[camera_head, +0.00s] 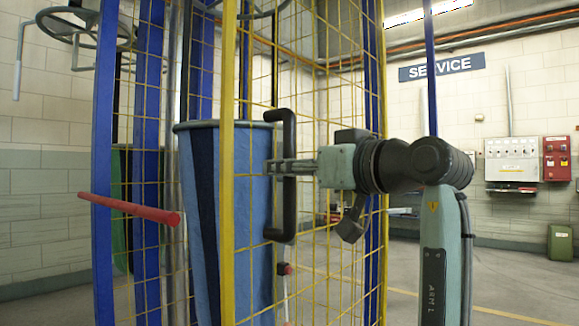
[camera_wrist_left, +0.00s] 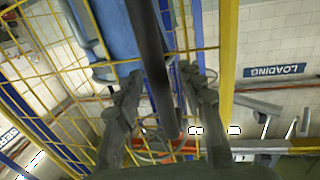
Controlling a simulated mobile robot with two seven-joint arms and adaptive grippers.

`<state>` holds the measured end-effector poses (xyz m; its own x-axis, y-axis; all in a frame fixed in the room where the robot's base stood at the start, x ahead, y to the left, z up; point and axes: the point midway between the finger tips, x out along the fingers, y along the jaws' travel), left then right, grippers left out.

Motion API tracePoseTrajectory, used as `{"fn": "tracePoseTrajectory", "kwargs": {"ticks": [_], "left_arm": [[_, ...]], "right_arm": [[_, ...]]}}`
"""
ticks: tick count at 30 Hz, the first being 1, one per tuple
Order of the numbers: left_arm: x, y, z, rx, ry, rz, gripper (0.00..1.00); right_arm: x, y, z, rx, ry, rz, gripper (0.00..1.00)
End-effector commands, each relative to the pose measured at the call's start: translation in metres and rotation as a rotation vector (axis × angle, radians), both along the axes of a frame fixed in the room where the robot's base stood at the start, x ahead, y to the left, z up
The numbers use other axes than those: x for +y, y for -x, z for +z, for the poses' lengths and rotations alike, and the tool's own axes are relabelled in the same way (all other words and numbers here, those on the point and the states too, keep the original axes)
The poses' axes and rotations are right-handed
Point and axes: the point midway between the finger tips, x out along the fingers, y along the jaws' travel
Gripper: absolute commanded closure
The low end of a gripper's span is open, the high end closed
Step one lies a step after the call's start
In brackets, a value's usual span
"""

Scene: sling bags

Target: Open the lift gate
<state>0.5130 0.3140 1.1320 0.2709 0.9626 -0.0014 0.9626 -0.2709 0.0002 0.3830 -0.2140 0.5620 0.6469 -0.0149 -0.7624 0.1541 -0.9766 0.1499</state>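The lift gate is a yellow wire-mesh panel with a yellow upright post (camera_head: 228,240) in the head view. A black D-shaped handle (camera_head: 289,215) stands upright on it. My left gripper (camera_head: 280,165) is at the middle of the handle, its fingers level. In the left wrist view the dark handle bar (camera_wrist_left: 150,50) runs between the two fingers of the left gripper (camera_wrist_left: 162,78). The fingers stand on either side of the bar, with narrow gaps visible, so they look open around it. My right gripper is not in view.
Behind the mesh stands a large blue cylindrical container with dark stripes (camera_head: 205,220). A red bar (camera_head: 130,208) juts out at the left. Blue posts (camera_head: 104,150) frame the cage. A grey panel and red box (camera_head: 557,158) hang on the right wall. The floor at right is open.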

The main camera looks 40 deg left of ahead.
Motion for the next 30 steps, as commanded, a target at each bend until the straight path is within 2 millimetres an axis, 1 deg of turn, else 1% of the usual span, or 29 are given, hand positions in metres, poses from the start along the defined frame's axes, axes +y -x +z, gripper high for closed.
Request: {"fn": "tracePoseTrajectory", "kwargs": {"ticks": [8, 11, 18, 30], "left_arm": [[0.0029, -0.0007, 0.0003, 0.0, -0.001, 0.0, 0.61], [0.0028, -0.0008, 0.0004, 0.0, -0.001, 0.0, 0.71], [0.0026, -0.0007, 0.0003, 0.0, -0.001, 0.0, 1.0], [0.0032, -0.0013, 0.0004, 0.001, -0.001, 0.0, 1.0]], "right_arm": [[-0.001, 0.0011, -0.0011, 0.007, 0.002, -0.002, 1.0], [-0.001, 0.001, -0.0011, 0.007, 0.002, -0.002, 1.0], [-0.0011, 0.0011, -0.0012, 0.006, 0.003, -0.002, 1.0], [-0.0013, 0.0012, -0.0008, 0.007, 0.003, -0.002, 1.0]]}}
